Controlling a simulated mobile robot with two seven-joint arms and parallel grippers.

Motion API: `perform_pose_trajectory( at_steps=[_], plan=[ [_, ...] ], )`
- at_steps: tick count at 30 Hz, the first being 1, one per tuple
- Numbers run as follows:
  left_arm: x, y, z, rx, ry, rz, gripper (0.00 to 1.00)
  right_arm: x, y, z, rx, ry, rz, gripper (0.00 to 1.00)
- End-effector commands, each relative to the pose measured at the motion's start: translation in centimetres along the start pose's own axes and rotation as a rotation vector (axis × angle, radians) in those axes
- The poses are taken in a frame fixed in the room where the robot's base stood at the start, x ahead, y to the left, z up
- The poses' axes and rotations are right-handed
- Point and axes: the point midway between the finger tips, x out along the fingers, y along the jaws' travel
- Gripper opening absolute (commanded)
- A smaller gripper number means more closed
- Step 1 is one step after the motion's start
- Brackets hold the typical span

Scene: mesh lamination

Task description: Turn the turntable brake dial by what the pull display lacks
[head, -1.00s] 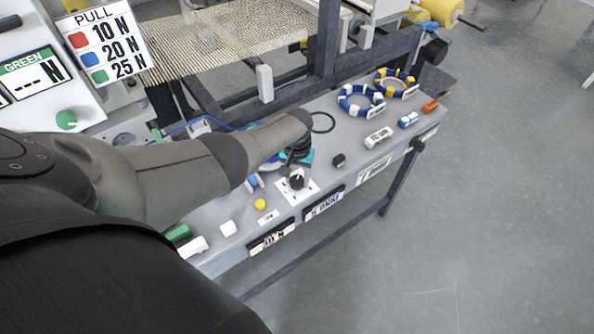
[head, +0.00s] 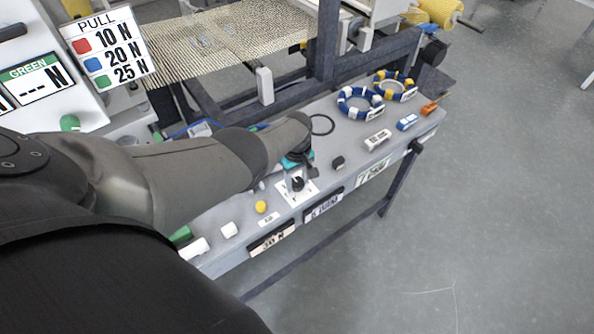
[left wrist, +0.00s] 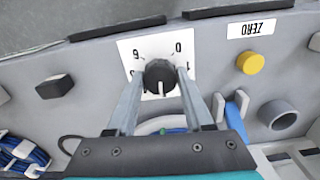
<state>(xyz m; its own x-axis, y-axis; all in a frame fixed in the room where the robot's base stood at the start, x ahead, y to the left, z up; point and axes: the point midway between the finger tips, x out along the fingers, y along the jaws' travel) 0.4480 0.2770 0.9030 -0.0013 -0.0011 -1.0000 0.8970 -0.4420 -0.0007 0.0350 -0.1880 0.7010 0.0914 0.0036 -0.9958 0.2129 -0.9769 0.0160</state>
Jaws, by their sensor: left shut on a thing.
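The brake dial is a black knob (left wrist: 160,78) on a white scale plate (left wrist: 183,50) in the left wrist view; 6, 0 and 1 show around it. Its light pointer mark faces down in that view. My left gripper (left wrist: 158,84) is shut on the knob, one finger on each side. In the head view the dial (head: 298,184) is at the end of my left arm, and the gripper is mostly hidden. A PULL sign (head: 108,47) lists red 10 N, blue 20 N, green 25 N. A front display (head: 272,239) seems to read 30 N. My right gripper is out of view.
A GREEN panel (head: 35,78) shows dashes and N. A yellow button (left wrist: 250,62) sits by a ZERO label (left wrist: 251,28). A black knob (head: 338,162), blue rings (head: 344,108) and small blocks stand along the bench. Floor to the right is clear.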

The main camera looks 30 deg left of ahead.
Motion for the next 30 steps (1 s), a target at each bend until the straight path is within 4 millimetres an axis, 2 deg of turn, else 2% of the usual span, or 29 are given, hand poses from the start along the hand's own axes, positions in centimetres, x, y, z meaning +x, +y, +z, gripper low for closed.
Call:
perform_pose_trajectory(
  at_steps=[20,21,28,30],
  plan=[
    [-0.16,0.12,-0.25,-0.066,0.006,0.004,0.0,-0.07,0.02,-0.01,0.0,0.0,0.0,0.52],
    [-0.17,0.12,-0.26,-0.066,0.006,0.004,0.53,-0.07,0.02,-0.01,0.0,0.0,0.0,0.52],
    [-0.1,0.06,-0.16,-0.065,0.004,0.002,0.79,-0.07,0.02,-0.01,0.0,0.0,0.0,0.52],
    [-0.08,0.05,-0.13,-0.065,0.003,0.002,0.82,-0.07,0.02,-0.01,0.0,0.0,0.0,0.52]
  ],
)
